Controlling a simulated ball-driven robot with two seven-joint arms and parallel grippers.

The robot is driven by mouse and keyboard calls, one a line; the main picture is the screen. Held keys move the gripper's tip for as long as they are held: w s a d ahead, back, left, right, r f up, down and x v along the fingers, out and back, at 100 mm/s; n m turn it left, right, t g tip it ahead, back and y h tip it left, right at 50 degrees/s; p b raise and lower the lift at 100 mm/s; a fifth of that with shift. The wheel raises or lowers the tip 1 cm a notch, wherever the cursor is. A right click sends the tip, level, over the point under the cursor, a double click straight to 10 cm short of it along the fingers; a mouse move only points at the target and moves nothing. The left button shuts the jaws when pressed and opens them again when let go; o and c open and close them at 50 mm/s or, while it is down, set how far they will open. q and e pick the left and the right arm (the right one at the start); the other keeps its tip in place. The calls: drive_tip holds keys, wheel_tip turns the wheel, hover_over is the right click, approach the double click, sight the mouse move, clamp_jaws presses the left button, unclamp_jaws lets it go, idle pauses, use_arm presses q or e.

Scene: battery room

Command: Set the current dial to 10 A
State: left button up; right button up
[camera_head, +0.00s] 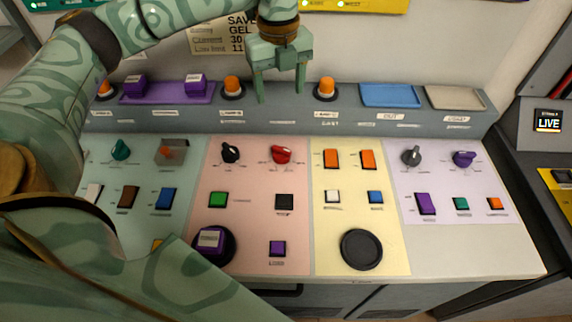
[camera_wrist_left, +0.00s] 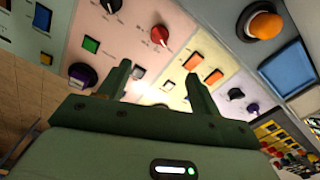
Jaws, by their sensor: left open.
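The sloped console carries several dials: a teal dial (camera_head: 121,150), a black dial (camera_head: 230,153), a red dial (camera_head: 282,154), a grey dial (camera_head: 411,155) and a purple dial (camera_head: 464,158). Their print is too small to read, so I cannot tell which one is the current dial. My left gripper (camera_head: 280,95) is open and empty, above the console's back ledge, behind the red dial and apart from it. In the left wrist view the red dial (camera_wrist_left: 159,36) shows beyond the open fingers. My right gripper is not in view.
Orange domes (camera_head: 327,87) and purple blocks (camera_head: 134,84) stand on the back ledge, with a blue tray (camera_head: 390,95) and a grey tray (camera_head: 454,97). Switches and buttons fill the panels. A partly legible sign (camera_head: 221,35) hangs behind my left gripper.

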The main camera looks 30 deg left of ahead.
sight(281, 148)
use_arm(q)
wheel_tip(281, 148, down, 19)
drive_tip(key=b, duration=0.5)
drive_tip(key=shift+r, duration=0.1)
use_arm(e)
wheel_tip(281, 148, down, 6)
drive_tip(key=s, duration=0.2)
use_arm(q)
drive_tip(key=c, duration=1)
